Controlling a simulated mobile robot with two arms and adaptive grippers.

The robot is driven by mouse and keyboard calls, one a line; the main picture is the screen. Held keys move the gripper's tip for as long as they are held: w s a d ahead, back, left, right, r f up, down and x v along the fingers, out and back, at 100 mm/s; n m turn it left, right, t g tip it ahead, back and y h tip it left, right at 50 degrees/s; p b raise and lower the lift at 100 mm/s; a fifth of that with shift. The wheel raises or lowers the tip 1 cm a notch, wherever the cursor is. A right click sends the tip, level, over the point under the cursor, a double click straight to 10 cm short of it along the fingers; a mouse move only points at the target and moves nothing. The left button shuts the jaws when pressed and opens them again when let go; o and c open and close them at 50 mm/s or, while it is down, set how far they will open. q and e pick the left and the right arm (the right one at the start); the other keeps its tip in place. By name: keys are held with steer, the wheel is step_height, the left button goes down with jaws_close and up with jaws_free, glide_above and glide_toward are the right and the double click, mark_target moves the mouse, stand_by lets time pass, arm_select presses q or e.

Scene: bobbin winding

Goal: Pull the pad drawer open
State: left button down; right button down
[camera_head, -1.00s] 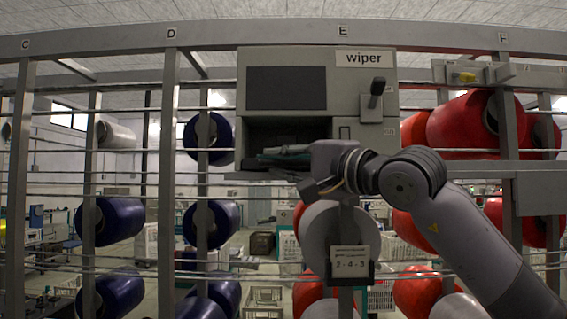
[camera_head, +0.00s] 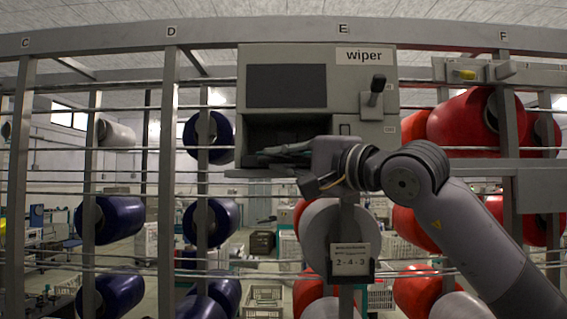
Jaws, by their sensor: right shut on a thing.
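The grey wiper unit (camera_head: 350,62) hangs on the rack, with a dark panel and a lever on its front. Below the panel is a dark opening (camera_head: 275,130). A flat grey ledge (camera_head: 245,173), apparently part of the pad drawer, shows at the foot of the opening. My right gripper (camera_head: 285,152) reaches in from the right with its fingers pointing left, low in front of the opening. It is shut on what seems to be the pad drawer, but fingers and wrist hide the grip and much of the drawer. My left gripper is out of view.
The lever (camera_head: 374,92) sticks out above my right wrist. Blue spools (camera_head: 211,222) stand on the left and red spools (camera_head: 470,120) on the right. A spool with a 2-4-3 card (camera_head: 352,257) is below my wrist. Thin horizontal wires cross the rack.

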steer(key=s+b, duration=0.4)
steer(key=s, duration=0.4)
steer(key=shift+s+b, duration=0.25)
steer(key=shift+b, duration=0.05)
steer(key=c, duration=1.7)
jaws_free()
steer(key=shift+o, duration=0.2)
steer(key=shift+s+d, duration=0.1)
steer(key=v, duration=1.1)
steer(key=shift+s+d, duration=0.2)
steer(key=shift+s, duration=0.1)
steer(key=shift+f, duration=0.15)
